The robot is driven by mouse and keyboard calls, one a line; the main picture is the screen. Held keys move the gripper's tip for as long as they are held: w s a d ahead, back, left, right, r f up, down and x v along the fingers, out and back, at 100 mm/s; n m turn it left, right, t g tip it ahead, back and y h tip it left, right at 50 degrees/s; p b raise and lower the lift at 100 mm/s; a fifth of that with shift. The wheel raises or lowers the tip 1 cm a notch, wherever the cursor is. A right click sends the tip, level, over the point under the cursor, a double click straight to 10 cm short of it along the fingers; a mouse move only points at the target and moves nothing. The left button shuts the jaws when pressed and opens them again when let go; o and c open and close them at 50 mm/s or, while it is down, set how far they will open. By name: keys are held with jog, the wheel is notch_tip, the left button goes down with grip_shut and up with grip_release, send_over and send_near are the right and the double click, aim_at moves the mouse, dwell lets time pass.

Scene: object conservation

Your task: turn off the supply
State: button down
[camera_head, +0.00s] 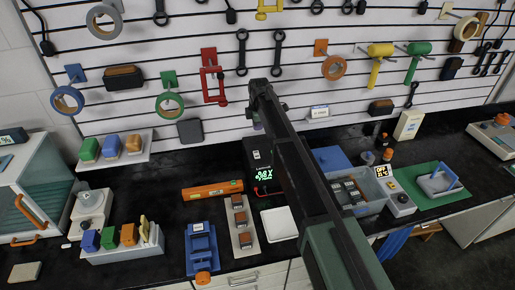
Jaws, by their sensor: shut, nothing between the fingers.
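The supply (261,174) is a black box with a lit green display, standing on the dark bench near the middle. Its display appears to show a voltage reading, too small to read surely. A red lead comes from its lower front. My arm crosses the picture from the bottom to above the supply and covers its right side. My gripper (257,122) shows only as a small part below the arm's far end, above the supply in the picture. It is shut and empty. I cannot tell whether it touches the supply. No switch can be made out clearly.
An orange level (211,190) lies left of the supply, and a blue fixture (201,248) stands in front. A strip with brown blocks (244,231) and a white pad (279,223) are close by. A grey bin (362,190) stands right of my arm.

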aim_at(256, 152)
jog(key=f+b, duration=0.4)
jog(key=w+f+b, duration=0.1)
jog(key=f+b, duration=0.9)
jog(key=shift+w+a, duration=0.3)
jog(key=shift+a, duration=0.05)
